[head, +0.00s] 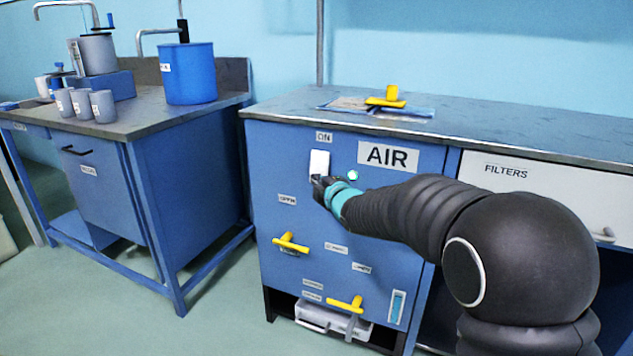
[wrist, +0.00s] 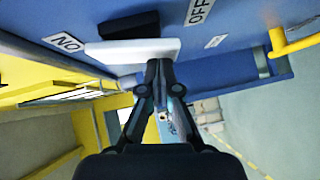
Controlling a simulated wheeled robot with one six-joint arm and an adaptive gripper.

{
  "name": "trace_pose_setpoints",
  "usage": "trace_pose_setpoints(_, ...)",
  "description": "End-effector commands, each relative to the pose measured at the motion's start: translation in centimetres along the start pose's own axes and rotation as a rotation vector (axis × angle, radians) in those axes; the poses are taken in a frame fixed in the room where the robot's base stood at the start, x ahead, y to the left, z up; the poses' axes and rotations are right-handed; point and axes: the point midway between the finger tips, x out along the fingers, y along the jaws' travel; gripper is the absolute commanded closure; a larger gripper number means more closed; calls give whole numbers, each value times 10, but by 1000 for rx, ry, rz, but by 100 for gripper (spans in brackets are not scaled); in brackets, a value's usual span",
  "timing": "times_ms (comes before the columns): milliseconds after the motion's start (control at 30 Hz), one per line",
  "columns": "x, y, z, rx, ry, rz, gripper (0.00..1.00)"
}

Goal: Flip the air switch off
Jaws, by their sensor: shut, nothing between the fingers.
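The air switch is a white paddle (head: 319,163) on the blue cabinet front, just below the ON label (head: 323,137) and left of the AIR label (head: 388,156). In the wrist view the white paddle (wrist: 125,50) stands out in front of a black part (wrist: 131,25), between the ON label (wrist: 64,42) and the OFF label (wrist: 199,11). My gripper (head: 322,186) is shut and empty, its tips at the paddle's lower end. In the wrist view the closed fingertips (wrist: 160,66) overlap the paddle's OFF-side end. I cannot tell whether they touch it.
A small pale round lamp (head: 353,175) sits right of the switch. Yellow handles (head: 290,243) and (head: 345,304) stick out lower on the cabinet. A yellow item (head: 387,97) lies on the worktop. A blue bucket (head: 187,73) stands on the left bench; floor between is clear.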

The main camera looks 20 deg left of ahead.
Motion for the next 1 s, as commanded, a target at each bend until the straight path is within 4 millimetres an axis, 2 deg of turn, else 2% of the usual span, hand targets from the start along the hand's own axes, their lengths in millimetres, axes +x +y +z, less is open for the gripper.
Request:
trace_pose_setpoints(333, 1, -1, 1, 0, 0, 0, 100)
trace_pose_setpoints(667, 7, -11, 7, -46, 0, 47, 100)
trace_pose_setpoints(700, 6, -3, 6, -44, 0, 44, 100)
trace_pose_setpoints(1000, 4, -5, 4, -44, 1, 44, 100)
